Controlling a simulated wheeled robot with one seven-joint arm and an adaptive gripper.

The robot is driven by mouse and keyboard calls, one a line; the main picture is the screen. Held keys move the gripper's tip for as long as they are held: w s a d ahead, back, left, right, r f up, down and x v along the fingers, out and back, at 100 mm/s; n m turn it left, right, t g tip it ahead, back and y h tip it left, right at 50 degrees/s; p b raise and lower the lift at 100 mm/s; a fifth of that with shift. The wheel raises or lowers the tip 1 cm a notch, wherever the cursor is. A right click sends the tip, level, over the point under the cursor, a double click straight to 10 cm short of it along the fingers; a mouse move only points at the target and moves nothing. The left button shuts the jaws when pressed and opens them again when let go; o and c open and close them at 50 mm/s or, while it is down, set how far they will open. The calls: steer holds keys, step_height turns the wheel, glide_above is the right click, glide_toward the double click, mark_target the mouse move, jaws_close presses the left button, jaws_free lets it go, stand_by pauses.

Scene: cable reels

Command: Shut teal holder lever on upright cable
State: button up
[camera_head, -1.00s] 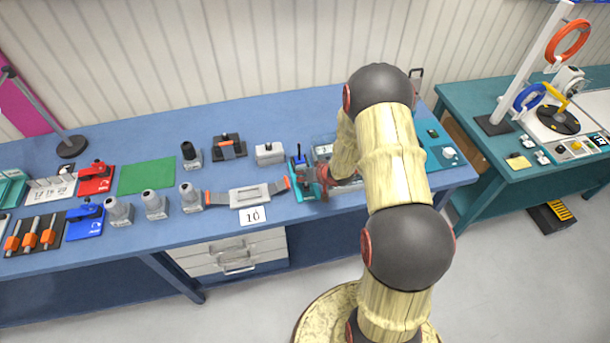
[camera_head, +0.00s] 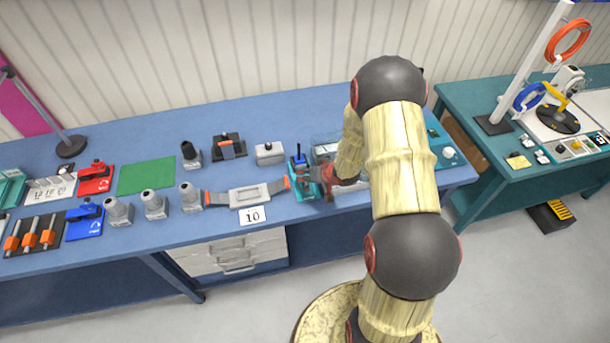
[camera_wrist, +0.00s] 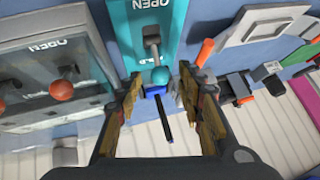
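The teal holder (camera_head: 304,190) stands near the front of the blue table, left of my gripper (camera_head: 322,176). In the wrist view the holder (camera_wrist: 128,30) is a teal plate marked OPEN at the top. Its grey lever (camera_wrist: 152,42) ends in a round teal knob (camera_wrist: 160,75). A thin dark upright piece (camera_wrist: 164,118), seemingly the cable, shows below a blue part (camera_wrist: 154,91). In the wrist view my gripper (camera_wrist: 160,77) is open, with the knob in line between its fingertips. I cannot tell whether the fingers touch it.
A clear-topped case with red-knobbed levers (camera_wrist: 62,90) stands beside the holder. A grey bracket with orange ends (camera_head: 249,195) and a card marked 10 (camera_head: 253,215) lie to the left. A grey block (camera_head: 269,153) stands behind. A teal table (camera_head: 480,98) is at right.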

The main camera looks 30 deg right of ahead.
steer(key=v, duration=0.9)
steer(key=s+a+r+h+b, duration=0.2)
steer(key=r+b, duration=0.3)
steer(key=r, duration=0.2)
steer(key=s+a+r+h+b, duration=0.2)
steer(key=s+r+b, duration=0.15)
steer(key=r, duration=0.35)
steer(key=s+a+r+n+g+y+b, duration=0.2)
steer(key=s+a+b, duration=0.5)
steer(key=s+a, duration=0.7)
steer(key=s+n+y, duration=0.1)
steer(key=s, duration=0.3)
steer(key=shift+a+g, duration=0.3)
